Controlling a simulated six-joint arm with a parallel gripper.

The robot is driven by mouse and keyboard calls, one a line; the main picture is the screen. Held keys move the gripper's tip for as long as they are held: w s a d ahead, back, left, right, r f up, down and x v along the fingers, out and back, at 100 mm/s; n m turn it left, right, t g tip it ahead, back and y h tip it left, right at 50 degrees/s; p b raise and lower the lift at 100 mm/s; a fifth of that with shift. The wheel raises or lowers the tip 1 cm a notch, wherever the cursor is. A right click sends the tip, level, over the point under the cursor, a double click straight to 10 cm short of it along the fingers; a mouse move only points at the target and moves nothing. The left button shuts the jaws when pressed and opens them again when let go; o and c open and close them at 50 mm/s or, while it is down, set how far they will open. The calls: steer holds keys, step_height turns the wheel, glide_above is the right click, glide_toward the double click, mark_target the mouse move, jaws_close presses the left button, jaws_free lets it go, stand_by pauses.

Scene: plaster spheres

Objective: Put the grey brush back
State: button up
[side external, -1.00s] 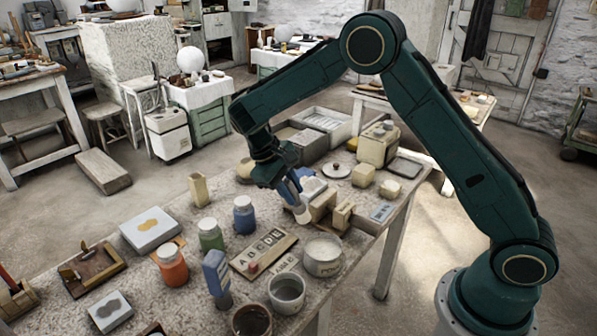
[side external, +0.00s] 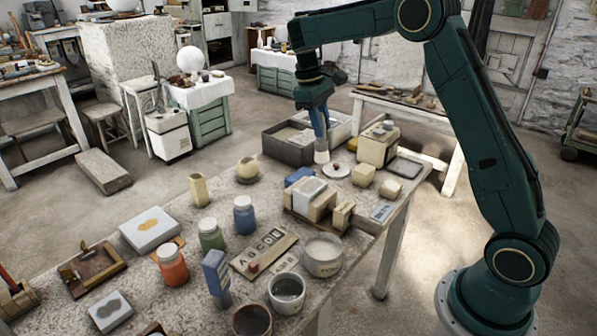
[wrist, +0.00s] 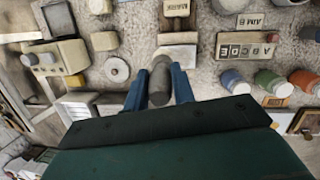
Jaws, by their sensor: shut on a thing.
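My gripper (side external: 320,138) is shut on the grey brush and holds it upright over the far part of the table. The brush's pale lower end (side external: 321,156) shows below the blue fingers in the side view. In the wrist view the grey brush (wrist: 159,82) sits between both blue fingers (wrist: 158,88). Its lower end appears close to the round pale disc (side external: 338,170); I cannot tell whether it touches anything. A white block (side external: 310,193) between cream blocks stands nearer the front, apart from my gripper.
A cream box-shaped device (side external: 378,147) stands to the right. A lettered board (side external: 264,252), a blue-bodied jar (side external: 244,215), a green jar (side external: 211,235) and an orange jar (side external: 172,266) stand nearer the front.

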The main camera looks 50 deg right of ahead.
steer(key=s+d+r, duration=0.2)
steer(key=d, duration=0.3)
steer(key=s+d+r+m+y, duration=0.1)
steer(key=s+d+r, duration=0.1)
steer(key=d, duration=0.3)
steer(key=shift+d+m, duration=0.2)
steer(key=shift+m, duration=0.1)
steer(key=shift+f, duration=0.2)
step_height(320, 180, down, 20)
stand_by(0.6)
steer(key=o, duration=1)
step_height(320, 180, up, 12)
steer(key=w, duration=0.2)
